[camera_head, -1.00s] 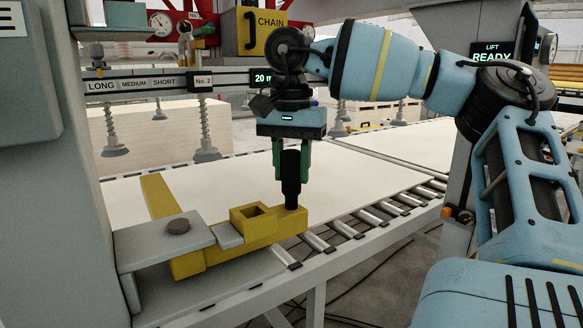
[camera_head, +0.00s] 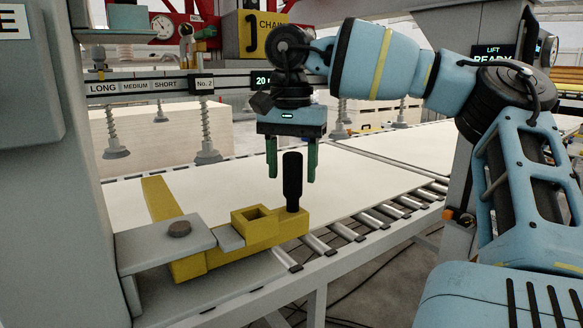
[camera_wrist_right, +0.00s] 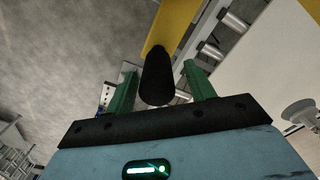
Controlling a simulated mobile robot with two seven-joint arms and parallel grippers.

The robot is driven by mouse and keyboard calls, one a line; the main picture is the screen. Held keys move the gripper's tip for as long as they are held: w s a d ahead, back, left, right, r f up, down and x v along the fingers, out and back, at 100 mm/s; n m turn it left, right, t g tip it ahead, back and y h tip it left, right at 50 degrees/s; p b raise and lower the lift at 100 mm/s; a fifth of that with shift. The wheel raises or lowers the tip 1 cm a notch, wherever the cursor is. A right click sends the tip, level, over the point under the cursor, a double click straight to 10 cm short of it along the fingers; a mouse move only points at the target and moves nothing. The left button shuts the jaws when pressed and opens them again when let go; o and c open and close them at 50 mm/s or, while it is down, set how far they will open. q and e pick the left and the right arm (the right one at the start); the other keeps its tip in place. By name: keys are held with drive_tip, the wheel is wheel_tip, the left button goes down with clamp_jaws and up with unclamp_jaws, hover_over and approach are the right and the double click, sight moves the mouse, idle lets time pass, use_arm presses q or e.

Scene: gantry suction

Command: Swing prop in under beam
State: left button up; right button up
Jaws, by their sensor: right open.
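The prop is a yellow bar (camera_head: 205,258) on a pivot at the grey bracket (camera_head: 150,245), with a black upright handle (camera_head: 292,182) at its right end. The prop lies along the near edge of the roller table. The beam (camera_head: 165,84), marked LONG, MEDIUM, SHORT, crosses above the table with suction cups hanging from it. My right gripper (camera_head: 291,178) is open, with its green fingers on either side of the handle's upper part, apart from it. In the right wrist view the handle (camera_wrist_right: 157,78) stands between the open fingers. My left gripper is not in view.
A white sheet (camera_head: 240,188) lies on the rollers (camera_head: 345,230). Spring-mounted suction cups (camera_head: 207,152) hang over it. A yellow CHAIN box (camera_head: 262,32) and a red gauge panel (camera_head: 180,25) stand behind. A grey column fills the left side.

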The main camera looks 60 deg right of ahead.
wheel_tip(320, 180, up, 6)
drive_tip(key=shift+r, duration=0.6)
idle(0.4)
